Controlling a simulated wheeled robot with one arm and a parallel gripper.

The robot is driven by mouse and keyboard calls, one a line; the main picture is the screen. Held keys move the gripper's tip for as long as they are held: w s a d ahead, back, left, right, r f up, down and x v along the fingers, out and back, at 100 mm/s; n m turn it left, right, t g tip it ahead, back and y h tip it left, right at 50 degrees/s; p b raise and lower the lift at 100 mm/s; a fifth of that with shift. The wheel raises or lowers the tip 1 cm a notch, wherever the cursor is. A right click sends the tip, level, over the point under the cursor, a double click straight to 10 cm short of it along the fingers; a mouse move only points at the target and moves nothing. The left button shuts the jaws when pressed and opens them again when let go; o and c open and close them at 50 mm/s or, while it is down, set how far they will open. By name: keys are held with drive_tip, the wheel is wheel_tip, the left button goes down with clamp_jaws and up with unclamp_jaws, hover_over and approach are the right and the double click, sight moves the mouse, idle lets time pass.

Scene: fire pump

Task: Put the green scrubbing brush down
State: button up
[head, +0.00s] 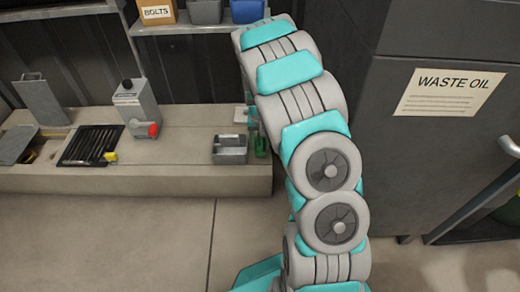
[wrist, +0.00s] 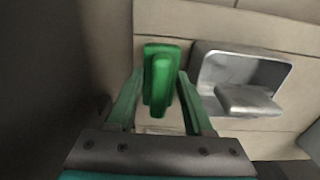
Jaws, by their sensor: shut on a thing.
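The green scrubbing brush (wrist: 160,80) is between the fingers of my gripper (wrist: 155,95) in the wrist view, and the gripper is shut on it. In the head view the brush (head: 260,146) shows as a small green shape just right of a metal tray, partly hidden by my arm. My gripper (head: 253,120) is mostly hidden there behind my arm. The bench top lies below the brush; I cannot tell whether the brush touches it.
A small metal tray (head: 230,149) stands close to the brush; it also shows in the wrist view (wrist: 240,80). The low bench (head: 180,160) also holds a grey device with a red knob (head: 137,108) and a black grate (head: 90,146). A dark waste oil cabinet (head: 440,120) stands at right.

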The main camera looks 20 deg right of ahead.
drive_tip(key=shift+f, duration=1.55)
drive_tip(key=shift+f, duration=0.1)
drive_tip(key=o, duration=0.9)
